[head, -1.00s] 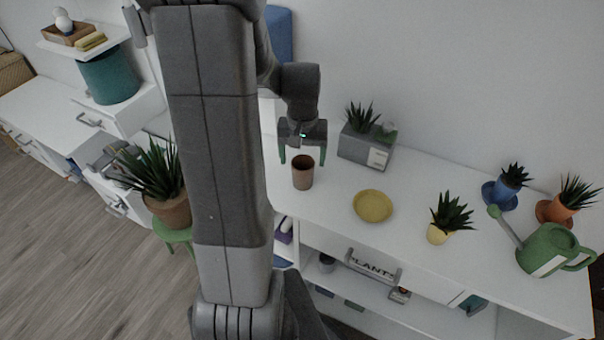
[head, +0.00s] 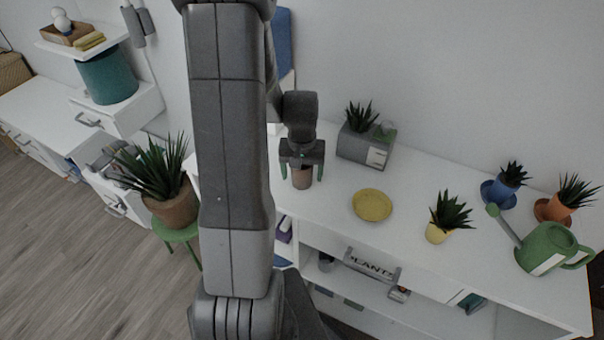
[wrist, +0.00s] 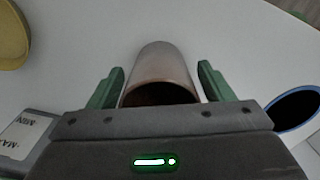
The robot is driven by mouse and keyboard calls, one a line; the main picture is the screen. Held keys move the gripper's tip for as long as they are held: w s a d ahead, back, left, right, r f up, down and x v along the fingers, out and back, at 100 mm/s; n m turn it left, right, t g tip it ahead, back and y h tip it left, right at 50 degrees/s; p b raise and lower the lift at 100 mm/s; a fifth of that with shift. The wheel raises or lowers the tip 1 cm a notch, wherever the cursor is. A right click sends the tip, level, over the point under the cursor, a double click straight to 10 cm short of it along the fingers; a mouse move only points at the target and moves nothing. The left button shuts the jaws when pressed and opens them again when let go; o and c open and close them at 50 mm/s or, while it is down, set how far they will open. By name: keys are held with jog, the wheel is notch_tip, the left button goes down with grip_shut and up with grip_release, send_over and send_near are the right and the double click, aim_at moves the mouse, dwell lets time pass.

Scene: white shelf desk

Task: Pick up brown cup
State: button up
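The brown cup (head: 302,178) stands upright on the white shelf desk, left of the yellow plate. My gripper (head: 302,176) is over it with its green fingers on either side, and its body hides the cup's rim. In the wrist view the cup (wrist: 163,72) lies between the two open fingertips of my gripper (wrist: 160,82). A gap shows between the cup and each finger, so the fingers are not closed on it.
A yellow plate (head: 372,205) is to the right of the cup. A grey planter box (head: 362,148) stands behind it. A small yellow-potted plant (head: 438,232) and a green watering can (head: 548,250) are farther right. The desktop between them is clear.

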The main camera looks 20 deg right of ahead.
jog(key=c, duration=1)
jog(key=shift+o, duration=0.2)
jog(key=shift+r, duration=0.1)
